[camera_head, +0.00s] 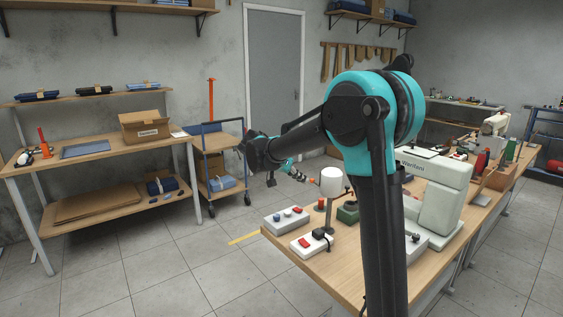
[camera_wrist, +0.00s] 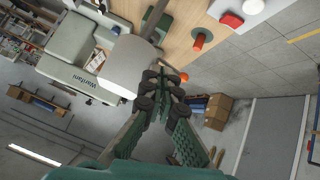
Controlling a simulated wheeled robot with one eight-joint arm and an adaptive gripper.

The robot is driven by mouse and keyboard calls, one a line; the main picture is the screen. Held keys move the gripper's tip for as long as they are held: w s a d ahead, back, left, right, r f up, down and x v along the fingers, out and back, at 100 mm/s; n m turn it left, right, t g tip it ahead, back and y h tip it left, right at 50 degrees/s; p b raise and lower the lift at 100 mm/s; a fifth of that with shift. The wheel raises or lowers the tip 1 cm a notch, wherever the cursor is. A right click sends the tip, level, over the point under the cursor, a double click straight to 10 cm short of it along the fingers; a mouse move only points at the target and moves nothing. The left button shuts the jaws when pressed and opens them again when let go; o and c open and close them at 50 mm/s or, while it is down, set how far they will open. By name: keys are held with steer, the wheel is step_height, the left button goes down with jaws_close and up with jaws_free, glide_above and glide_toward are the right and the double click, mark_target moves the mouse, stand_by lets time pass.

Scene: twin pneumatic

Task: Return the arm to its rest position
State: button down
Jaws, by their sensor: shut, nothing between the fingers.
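My gripper (camera_head: 298,176) is small in the head view, at the end of my raised, folded arm, above the near left end of the work table (camera_head: 345,278). It points right, towards a white cylinder on a post (camera_head: 331,181). In the wrist view my gripper (camera_wrist: 165,88) has its dark fingertips together with nothing between them. The white cylinder (camera_wrist: 128,65) shows close beside the fingertips there. I cannot tell whether they touch. My arm hides part of the table and the machine behind it.
A white sewing-type machine (camera_head: 440,190) stands on the table behind my arm. Grey control boxes with buttons (camera_head: 286,220) sit at the near left corner. A blue cart (camera_head: 215,165) and a wooden bench (camera_head: 100,150) stand farther left. The floor between (camera_head: 180,250) is clear.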

steer(key=s+d+f+n+y, duration=0.2)
steer(key=s+f, duration=0.3)
steer(key=s, duration=0.3)
steer(key=s+d+f+n+g+y, duration=0.1)
steer(key=s+d+f+n+y, duration=0.1)
steer(key=s+d+f, duration=0.3)
steer(key=s+d+f+n+y, duration=0.2)
steer(key=s+d+f, duration=0.2)
steer(key=s, duration=0.8)
steer(key=shift+s+d+f+g+y, duration=0.1)
steer(key=shift+d+f+g+y, duration=0.2)
steer(key=shift+f, duration=0.4)
steer(key=s+f, duration=0.1)
steer(key=s, duration=0.1)
steer(key=s+f+n+y, duration=0.1)
steer(key=s+f, duration=0.1)
steer(key=s, duration=0.1)
steer(key=s+a+f+n+y, duration=0.1)
steer(key=s, duration=0.1)
steer(key=shift+s+a+f+t, duration=0.1)
steer(key=shift+s+f+t, duration=0.25)
steer(key=shift+s+t, duration=0.05)
steer(key=shift+s, duration=0.1)
